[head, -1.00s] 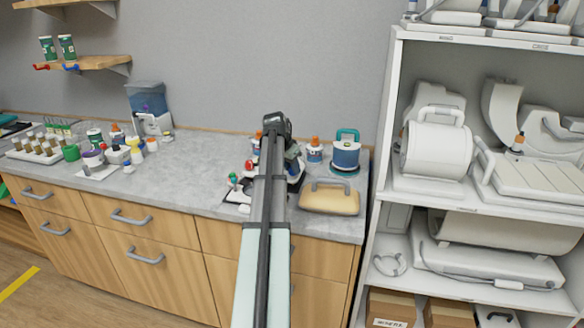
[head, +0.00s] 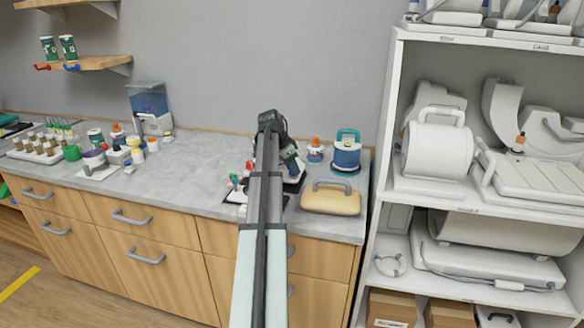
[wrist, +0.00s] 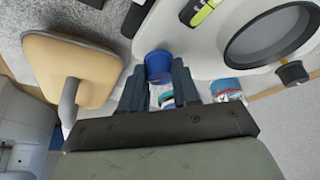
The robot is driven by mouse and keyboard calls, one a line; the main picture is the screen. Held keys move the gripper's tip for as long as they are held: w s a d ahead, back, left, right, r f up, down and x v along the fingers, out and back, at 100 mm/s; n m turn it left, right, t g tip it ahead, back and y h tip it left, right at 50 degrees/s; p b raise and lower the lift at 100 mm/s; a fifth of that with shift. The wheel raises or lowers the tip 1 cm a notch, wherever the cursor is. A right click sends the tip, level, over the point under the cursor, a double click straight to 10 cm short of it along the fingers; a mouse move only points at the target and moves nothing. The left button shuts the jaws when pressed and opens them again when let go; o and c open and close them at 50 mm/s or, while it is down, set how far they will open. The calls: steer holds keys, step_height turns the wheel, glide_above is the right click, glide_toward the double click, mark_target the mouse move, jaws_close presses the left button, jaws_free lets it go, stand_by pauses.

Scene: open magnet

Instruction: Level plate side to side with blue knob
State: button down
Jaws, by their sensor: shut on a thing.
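The blue knob (wrist: 158,66) sits at the edge of the white plate (wrist: 232,52) in the wrist view. My gripper (wrist: 157,78) has its two dark fingers on either side of the knob, shut on it. The plate carries a yellow-green level vial (wrist: 201,14) and a large dark round part (wrist: 268,36). A black knob (wrist: 292,73) stands at the plate's right. I cannot read the vial's bubble.
A tan pad with a grey handle (head: 330,202) lies close beside the device. A blue container with a teal handle (head: 347,152) and an orange-capped bottle (head: 315,152) stand behind. White shelves (head: 384,150) rise at the right.

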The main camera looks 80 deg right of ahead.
steer(key=c, duration=0.8)
jaws_free()
steer(key=shift+r, duration=0.1)
steer(key=v, duration=1.3)
steer(key=shift+w+a+r, duration=0.1)
steer(key=shift+w+r, duration=0.05)
steer(key=shift+r, duration=0.15)
